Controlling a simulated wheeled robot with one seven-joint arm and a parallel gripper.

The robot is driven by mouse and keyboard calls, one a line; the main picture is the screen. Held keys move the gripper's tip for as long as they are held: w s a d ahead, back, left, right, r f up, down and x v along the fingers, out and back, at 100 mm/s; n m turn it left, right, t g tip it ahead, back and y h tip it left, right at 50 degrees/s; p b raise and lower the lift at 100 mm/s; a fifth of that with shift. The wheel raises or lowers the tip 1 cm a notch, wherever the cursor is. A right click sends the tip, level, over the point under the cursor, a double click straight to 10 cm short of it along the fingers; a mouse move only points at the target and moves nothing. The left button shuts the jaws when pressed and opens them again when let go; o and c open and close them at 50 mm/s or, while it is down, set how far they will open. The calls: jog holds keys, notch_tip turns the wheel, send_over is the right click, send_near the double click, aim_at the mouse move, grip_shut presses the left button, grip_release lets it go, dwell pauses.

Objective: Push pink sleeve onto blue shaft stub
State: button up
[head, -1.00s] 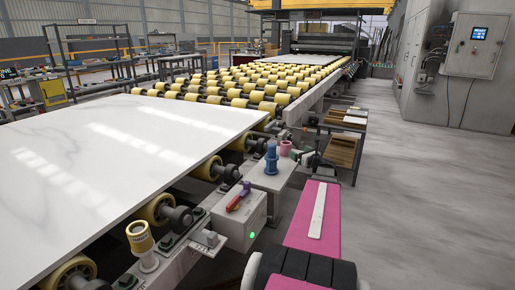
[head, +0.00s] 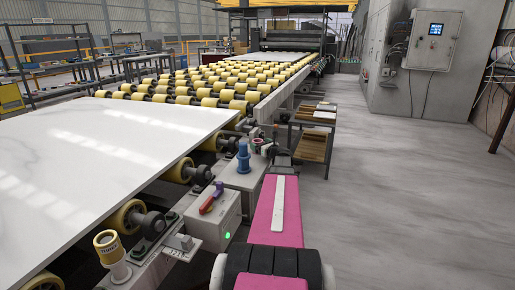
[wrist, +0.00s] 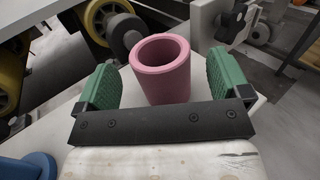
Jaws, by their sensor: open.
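The pink sleeve (wrist: 160,75) stands upright and hollow in the wrist view, between the two green finger pads of my gripper (wrist: 164,88). The gripper is open, with visible gaps on both sides of the sleeve. In the head view the sleeve (head: 257,141) is small, just beyond my gripper (head: 267,150), which partly covers that area. The blue shaft stub (head: 243,157) stands upright on a grey block, left of the sleeve and gripper. A blue round part (wrist: 27,166), apparently the stub's base, shows at the wrist view's lower left corner.
A yellow-topped cylinder (head: 108,247) is at the lower left. The white slab (head: 90,150) lies on yellow rollers (head: 188,172). The floor to the right is clear.

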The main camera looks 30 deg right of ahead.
jog(key=shift+w+a, duration=0.1)
jog(key=shift+w, duration=1.15)
jog(key=shift+c, duration=0.3)
jog(key=c, duration=1)
jog(key=shift+r, duration=0.1)
